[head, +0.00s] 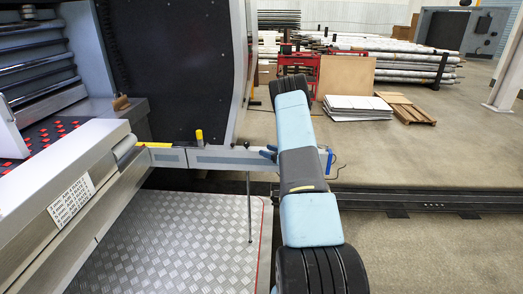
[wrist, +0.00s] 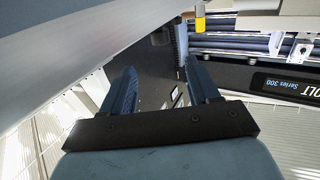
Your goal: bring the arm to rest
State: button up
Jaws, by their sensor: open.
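My gripper (wrist: 160,66) shows in the wrist view with its two blue fingers apart and nothing between them. Behind the fingers is a dark crossbar, with part of a grey machine surface close by on the upper left. In the head view my light blue arm stretches from the bottom centre up toward the middle. Small dark blue parts show beside the arm near the grey beam (head: 220,158); I cannot tell for sure that they are the fingers. The arm hides part of that beam.
The large printing machine (head: 62,185) fills the left, with a yellow part (head: 199,136) on the beam. A metal tread-plate floor (head: 170,245) lies below it. A dark floor track (head: 430,200) runs right. Cardboard (head: 347,76) and a pallet (head: 405,108) stand behind; the right floor is open.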

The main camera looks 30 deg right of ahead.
jog(key=shift+s+d, duration=0.1)
jog(key=shift+s, duration=0.15)
dwell(0.4)
